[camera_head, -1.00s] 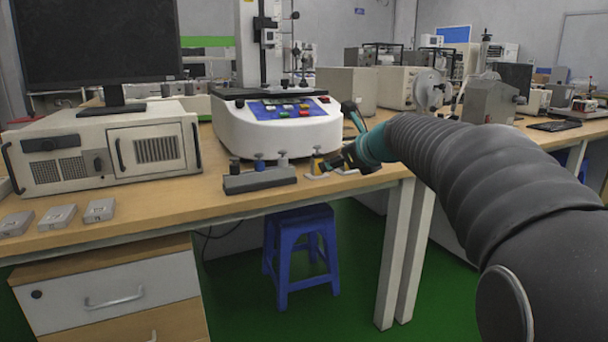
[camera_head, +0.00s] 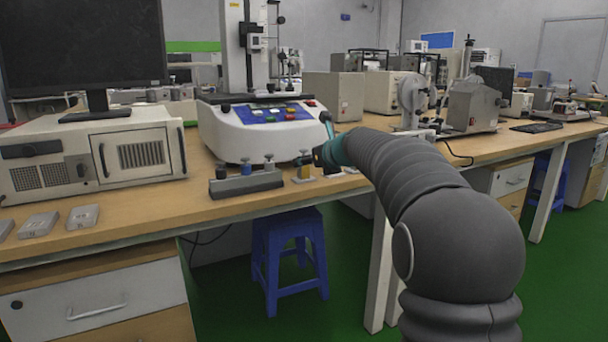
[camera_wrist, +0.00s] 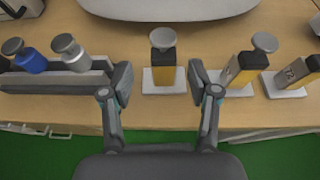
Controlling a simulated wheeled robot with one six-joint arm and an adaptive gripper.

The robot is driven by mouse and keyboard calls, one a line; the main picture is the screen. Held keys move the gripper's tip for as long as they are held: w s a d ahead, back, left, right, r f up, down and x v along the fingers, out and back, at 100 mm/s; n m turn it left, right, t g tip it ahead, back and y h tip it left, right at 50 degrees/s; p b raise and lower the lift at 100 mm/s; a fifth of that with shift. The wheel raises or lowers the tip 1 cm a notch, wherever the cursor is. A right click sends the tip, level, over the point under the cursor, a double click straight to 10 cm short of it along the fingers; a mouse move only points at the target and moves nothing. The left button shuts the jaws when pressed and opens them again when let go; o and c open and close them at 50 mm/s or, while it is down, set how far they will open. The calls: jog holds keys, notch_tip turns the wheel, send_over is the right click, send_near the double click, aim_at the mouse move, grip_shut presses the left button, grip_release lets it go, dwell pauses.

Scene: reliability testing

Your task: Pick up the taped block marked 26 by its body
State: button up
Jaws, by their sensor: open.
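My gripper (camera_wrist: 159,76) is open in the wrist view, one finger on each side of an upright taped block (camera_wrist: 163,72). This block has a yellow and dark body, a round grey top and a white base plate, and stands just beyond the fingertips; no number is readable on it. Two similar blocks stand to the right, a nearer one (camera_wrist: 238,72) and a farther one (camera_wrist: 293,73). Both carry small markings too blurred to read, so I cannot tell which is 26. In the head view my gripper (camera_head: 319,156) is beside a yellow block (camera_head: 304,173) and partly hides the others.
A dark rack (camera_head: 246,184) with capped pieces stands left of the blocks. A white machine (camera_head: 262,138) stands close behind. The bench's front edge is near. A blue stool (camera_head: 287,258) is under the bench, and flat grey pieces (camera_head: 83,216) lie at the left.

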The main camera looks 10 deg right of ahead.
aim_at(304, 171)
jog(key=x, duration=0.4)
jog(key=shift+w+d+f, duration=0.15)
jog(key=shift+w+f, duration=0.05)
jog(key=shift+f, duration=0.1)
grip_shut()
